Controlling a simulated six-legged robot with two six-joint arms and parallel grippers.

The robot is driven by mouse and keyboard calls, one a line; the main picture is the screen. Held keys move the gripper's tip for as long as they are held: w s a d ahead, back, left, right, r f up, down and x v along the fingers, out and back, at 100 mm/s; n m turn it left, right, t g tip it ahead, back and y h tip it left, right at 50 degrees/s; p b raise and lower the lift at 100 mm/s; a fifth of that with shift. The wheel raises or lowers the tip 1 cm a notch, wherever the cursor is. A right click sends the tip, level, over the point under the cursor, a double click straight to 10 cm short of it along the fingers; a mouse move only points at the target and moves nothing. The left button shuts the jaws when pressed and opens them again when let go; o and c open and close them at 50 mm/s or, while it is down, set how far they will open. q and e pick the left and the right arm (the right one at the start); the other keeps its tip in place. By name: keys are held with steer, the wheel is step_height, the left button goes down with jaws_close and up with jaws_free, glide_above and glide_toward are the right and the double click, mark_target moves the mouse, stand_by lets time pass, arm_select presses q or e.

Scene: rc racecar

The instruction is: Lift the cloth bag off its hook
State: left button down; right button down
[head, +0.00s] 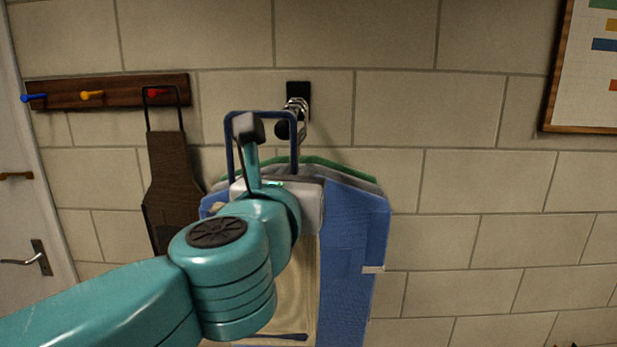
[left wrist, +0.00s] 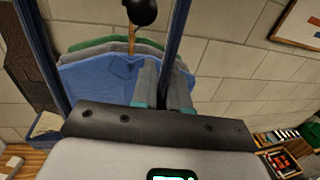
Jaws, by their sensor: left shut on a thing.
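The blue cloth bag (head: 352,235) hangs against the wall, its dark blue handle (head: 262,113) standing up as a loop. The hook (head: 297,103), metal with a dark ball end, shows inside the loop; I cannot tell whether the handle rests on it. In the left wrist view the bag (left wrist: 100,82) lies beyond my fingers, with the hook's ball (left wrist: 141,10) between the handle's two sides. My left gripper (left wrist: 165,75) is shut on the right side of the handle (left wrist: 177,35). My right gripper is not in view.
Green (head: 335,165) and grey (head: 367,184) layers show behind the blue bag. A wooden peg rack (head: 60,93) is at left, with a brown bag (head: 172,180) on its red peg. A framed board (head: 585,75) hangs upper right. The wall right of the bag is bare.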

mark_target(293, 161)
arm_select(q)
steer(key=s, duration=0.2)
steer(key=s+r, duration=0.1)
steer(key=s, duration=0.1)
steer(key=s+a+r+p, duration=0.1)
steer(key=s, duration=0.1)
steer(key=shift+a+r, duration=0.1)
steer(key=shift+r, duration=0.1)
steer(key=shift+w+r+p, duration=0.15)
steer(key=shift+r+p, duration=0.1)
steer(key=shift+p, duration=0.1)
